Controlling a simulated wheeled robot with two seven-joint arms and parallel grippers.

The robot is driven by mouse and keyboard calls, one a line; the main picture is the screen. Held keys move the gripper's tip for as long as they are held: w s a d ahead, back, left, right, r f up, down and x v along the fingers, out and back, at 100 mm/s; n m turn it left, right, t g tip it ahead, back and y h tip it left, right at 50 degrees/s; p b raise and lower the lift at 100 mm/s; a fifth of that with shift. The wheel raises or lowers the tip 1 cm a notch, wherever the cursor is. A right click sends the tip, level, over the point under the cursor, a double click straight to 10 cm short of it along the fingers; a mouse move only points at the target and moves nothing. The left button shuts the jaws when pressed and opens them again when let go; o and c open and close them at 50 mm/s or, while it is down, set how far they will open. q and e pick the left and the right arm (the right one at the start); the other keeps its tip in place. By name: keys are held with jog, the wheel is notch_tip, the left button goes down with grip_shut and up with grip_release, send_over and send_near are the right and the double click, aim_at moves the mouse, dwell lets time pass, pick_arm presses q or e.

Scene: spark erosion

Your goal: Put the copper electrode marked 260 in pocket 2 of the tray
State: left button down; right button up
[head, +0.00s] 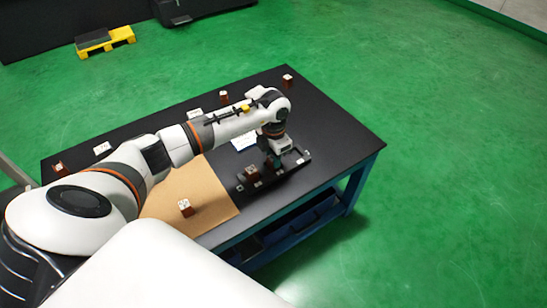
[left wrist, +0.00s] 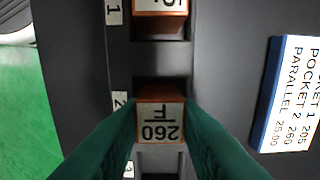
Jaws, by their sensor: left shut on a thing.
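The copper electrode marked 260 (left wrist: 160,122) sits between the green fingers of my left gripper (left wrist: 161,128), which is shut on it. It is in line with pocket 2 of the dark tray (left wrist: 118,62), beside the label 2 (left wrist: 120,100). I cannot tell whether its base touches the pocket floor. Another copper electrode (left wrist: 160,24) is at pocket 1, its number partly cut off. In the head view my left gripper (head: 272,161) is low over the tray (head: 296,164), and its fingers are partly hidden. My right gripper is not in view.
A card (left wrist: 292,95) lists pocket 1 as 205 and pocket 2 as 260. Other electrodes stand on the black table (head: 335,135): far corner (head: 287,82), left edge (head: 60,169), behind my arm (head: 223,97). One (head: 185,208) is on the brown mat (head: 215,205).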

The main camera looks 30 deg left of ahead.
pick_arm(q)
jog(key=shift+f, duration=0.15)
jog(key=c, duration=1.6)
grip_release()
jog(key=shift+f, duration=0.15)
jog(key=o, duration=0.5)
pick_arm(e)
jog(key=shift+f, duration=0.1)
pick_arm(q)
jog(key=shift+r, duration=0.4)
notch_tip(320, 180, up, 12)
jog(key=shift+f+p, duration=0.15)
jog(key=shift+p, duration=1.05)
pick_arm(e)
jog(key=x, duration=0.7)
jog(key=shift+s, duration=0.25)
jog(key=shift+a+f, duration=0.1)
